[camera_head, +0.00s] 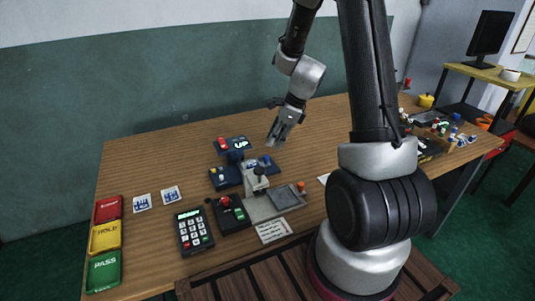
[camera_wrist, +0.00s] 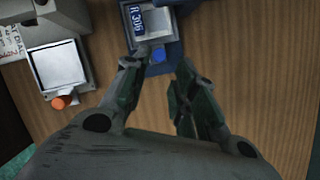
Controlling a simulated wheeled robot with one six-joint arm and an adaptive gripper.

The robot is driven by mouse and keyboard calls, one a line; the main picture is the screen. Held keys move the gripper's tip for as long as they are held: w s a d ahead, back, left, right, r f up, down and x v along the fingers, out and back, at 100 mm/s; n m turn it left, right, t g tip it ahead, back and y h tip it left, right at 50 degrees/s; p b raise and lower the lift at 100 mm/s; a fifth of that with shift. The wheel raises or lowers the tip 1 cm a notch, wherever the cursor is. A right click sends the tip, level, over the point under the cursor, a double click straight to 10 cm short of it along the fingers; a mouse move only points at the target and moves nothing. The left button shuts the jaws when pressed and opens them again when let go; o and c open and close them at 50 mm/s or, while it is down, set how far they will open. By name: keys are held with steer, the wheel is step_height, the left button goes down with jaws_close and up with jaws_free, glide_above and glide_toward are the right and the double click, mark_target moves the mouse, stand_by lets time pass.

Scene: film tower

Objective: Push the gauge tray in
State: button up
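A grey square tray with an orange knob (camera_head: 285,198) sits on the right part of a grey metal base (camera_head: 259,208) on the wooden table. I take it to be the gauge tray. In the wrist view this tray (camera_wrist: 57,67) shows at the upper left as a pale plate in a frame, its orange knob at the lower edge. My gripper (camera_head: 279,137) is above the table, behind the tray in the head view and apart from it. In the wrist view my gripper (camera_wrist: 163,60) has its fingers spread with nothing between them. How far the tray is out is unclear.
A keypad (camera_head: 193,231) and red, yellow and green trays (camera_head: 105,240) are left.

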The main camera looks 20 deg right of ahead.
mark_target(266, 156)
steer(key=x, duration=0.7)
steer(key=shift+f, duration=0.3)
steer(key=shift+c, duration=0.4)
jaws_close()
